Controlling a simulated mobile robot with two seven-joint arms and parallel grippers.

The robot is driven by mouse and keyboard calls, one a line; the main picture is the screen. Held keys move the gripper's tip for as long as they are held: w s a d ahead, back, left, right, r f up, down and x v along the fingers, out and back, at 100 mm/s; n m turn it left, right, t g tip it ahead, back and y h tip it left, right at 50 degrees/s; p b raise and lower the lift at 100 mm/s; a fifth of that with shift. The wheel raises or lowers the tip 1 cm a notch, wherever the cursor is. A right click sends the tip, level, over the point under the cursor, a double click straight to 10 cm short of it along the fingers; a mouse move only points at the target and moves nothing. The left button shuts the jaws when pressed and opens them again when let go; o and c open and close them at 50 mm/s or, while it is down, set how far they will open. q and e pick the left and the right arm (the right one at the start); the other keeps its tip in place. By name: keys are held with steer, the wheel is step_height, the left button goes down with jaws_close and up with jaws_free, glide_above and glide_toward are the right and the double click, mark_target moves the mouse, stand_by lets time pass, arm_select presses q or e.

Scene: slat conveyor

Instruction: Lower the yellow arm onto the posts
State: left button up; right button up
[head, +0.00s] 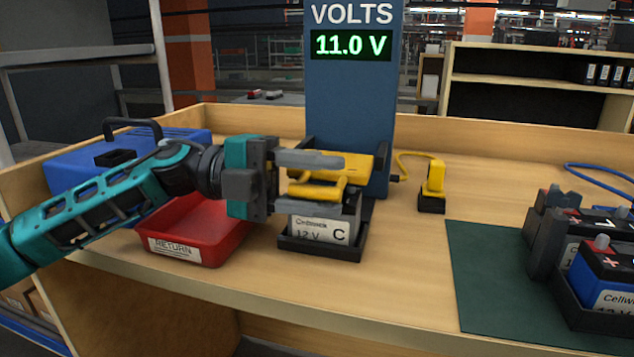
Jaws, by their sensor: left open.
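The yellow arm (358,166) is in the middle of the head view, at the foot of the blue tester column (350,110). It lies roughly level above a grey and white battery (318,229) marked C and 12 V, which sits in a black tray (320,249). The battery's posts are hidden behind my gripper and the arm, so I cannot see the contact itself. The display (351,45) reads 11.0 V. My left gripper (333,181) comes in from the left, open, with its grey fingers around the yellow arm's bar. My right gripper is out of view.
A red RETURN bin (200,233) stands below my left forearm, and a blue case (75,165) is behind it. A yellow plug-like device (433,183) stands to the right.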

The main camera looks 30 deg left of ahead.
arm_select(q)
step_height(320, 180, up, 20)
steer(key=p, duration=0.8)
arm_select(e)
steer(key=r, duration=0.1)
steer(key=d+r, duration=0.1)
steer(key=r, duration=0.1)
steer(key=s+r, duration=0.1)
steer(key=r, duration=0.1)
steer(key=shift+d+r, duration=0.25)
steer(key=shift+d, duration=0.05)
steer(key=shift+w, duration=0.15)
arm_select(q)
steer(key=shift+s, duration=0.1)
